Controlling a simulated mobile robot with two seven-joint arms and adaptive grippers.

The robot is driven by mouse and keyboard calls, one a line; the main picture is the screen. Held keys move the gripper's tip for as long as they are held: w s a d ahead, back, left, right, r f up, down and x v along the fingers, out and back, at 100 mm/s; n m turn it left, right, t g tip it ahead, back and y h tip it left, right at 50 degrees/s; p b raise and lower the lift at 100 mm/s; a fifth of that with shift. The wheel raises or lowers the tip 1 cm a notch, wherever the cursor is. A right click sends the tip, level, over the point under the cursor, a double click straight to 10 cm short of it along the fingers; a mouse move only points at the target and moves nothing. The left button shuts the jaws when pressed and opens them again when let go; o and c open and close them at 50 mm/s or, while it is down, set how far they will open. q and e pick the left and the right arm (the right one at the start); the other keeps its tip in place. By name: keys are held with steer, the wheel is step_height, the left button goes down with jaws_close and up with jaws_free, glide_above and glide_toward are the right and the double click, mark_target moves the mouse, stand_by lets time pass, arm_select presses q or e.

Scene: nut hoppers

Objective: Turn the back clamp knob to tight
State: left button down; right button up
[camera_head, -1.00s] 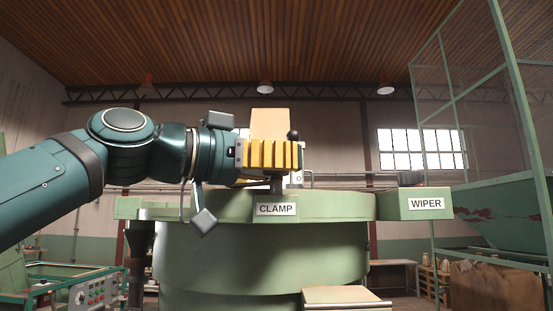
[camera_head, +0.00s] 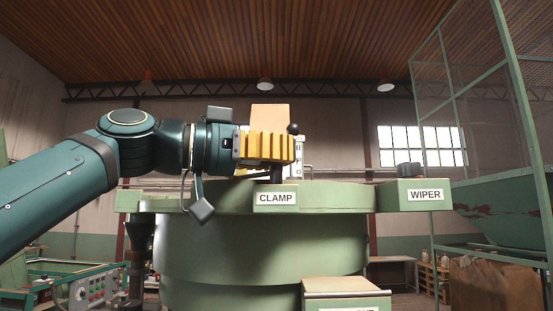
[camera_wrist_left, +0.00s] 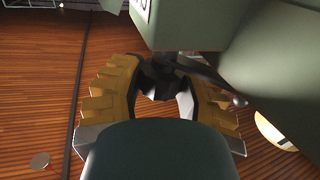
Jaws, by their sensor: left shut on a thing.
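The clamp knob is a dark part on a short black stem (camera_head: 277,175) above the green box labelled CLAMP (camera_head: 276,198). My left gripper (camera_head: 270,148) reaches in from the left, its yellow ribbed fingers at the knob and hiding most of it in the head view. In the left wrist view the fingers are shut around the dark knob (camera_wrist_left: 158,80), one on each side. A thin dark lever with a ball end (camera_wrist_left: 240,100) sticks out past the right finger. My right gripper is not in view.
A big green round hopper body (camera_head: 255,245) stands below the clamp. To the right is a box labelled WIPER (camera_head: 425,195) with a dark knob (camera_head: 409,169) on top. A mesh guard (camera_head: 470,90) rises at right.

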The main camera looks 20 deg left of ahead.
arm_select(q)
steer(key=shift+m+g+h, duration=0.4)
steer(key=shift+m+g, duration=0.1)
steer(key=shift+g, duration=0.2)
steer(key=c, duration=0.6)
jaws_free()
steer(key=shift+a, duration=0.1)
steer(key=v, duration=1.2)
